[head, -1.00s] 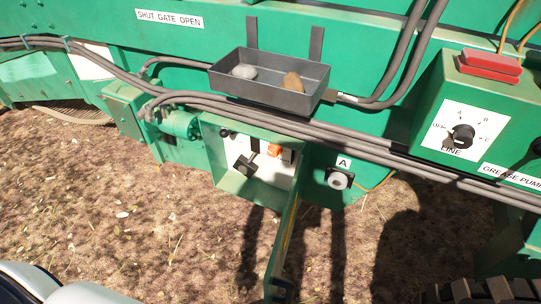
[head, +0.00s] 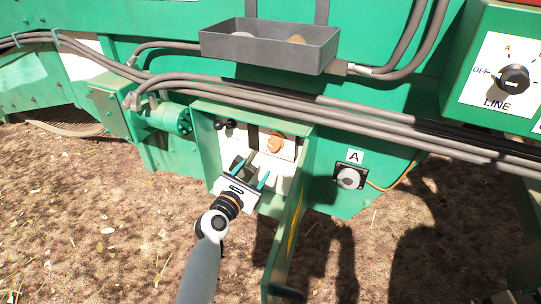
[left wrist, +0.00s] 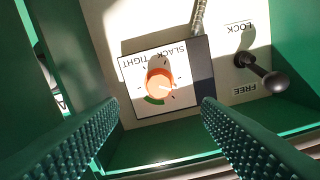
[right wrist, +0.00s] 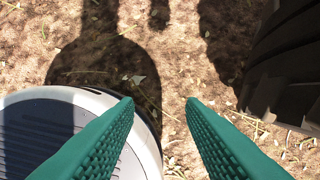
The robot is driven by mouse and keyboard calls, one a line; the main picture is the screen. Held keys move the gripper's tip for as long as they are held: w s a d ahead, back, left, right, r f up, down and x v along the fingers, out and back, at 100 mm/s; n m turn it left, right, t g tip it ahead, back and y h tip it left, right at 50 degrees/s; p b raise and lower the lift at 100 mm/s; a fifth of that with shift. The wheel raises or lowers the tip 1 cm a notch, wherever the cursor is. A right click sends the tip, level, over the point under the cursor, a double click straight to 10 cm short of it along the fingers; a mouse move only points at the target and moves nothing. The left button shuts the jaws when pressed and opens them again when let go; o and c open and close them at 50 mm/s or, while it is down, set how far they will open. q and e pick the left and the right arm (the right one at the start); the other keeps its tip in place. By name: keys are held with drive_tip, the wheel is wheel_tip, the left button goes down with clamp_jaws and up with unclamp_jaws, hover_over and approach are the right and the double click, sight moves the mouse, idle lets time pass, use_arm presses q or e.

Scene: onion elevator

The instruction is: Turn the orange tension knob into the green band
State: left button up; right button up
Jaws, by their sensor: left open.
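The orange tension knob (head: 275,143) sits on a white plate inside the open green box. In the left wrist view the knob (left wrist: 160,84) shows upside down between the words SLACK and TIGHT. The green band (left wrist: 153,101) is a short arc at the knob's rim, toward the TIGHT side. A pale pointer mark on the knob seems to face right, away from the band. My left gripper (head: 251,173) is open and empty in front of the box, its fingers either side of the knob in the wrist view but short of it. My right gripper (right wrist: 158,105) is open and empty over the ground.
A black-knobbed lever (left wrist: 262,74) marked LOCK and FREE is beside the knob plate. The green box (head: 209,150) has side walls and an open door (head: 287,235). Hoses (head: 300,110) cross above it. A grey tray (head: 270,46) with stones hangs higher up.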

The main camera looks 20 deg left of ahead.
sight(272, 148)
use_arm(q)
drive_tip(key=w, duration=0.3)
drive_tip(key=w+b, duration=0.1)
drive_tip(key=w, duration=0.3)
drive_tip(key=w+d+b, duration=0.1)
drive_tip(key=w, duration=0.2)
drive_tip(key=shift+w+f, duration=0.1)
drive_tip(key=shift+w, duration=0.55)
use_arm(e)
drive_tip(key=w+v, duration=0.2)
drive_tip(key=v, duration=0.6)
drive_tip(key=shift+r, duration=0.25)
drive_tip(key=shift+w, duration=0.1)
use_arm(q)
drive_tip(key=shift+d, duration=0.1)
drive_tip(key=c, duration=1)
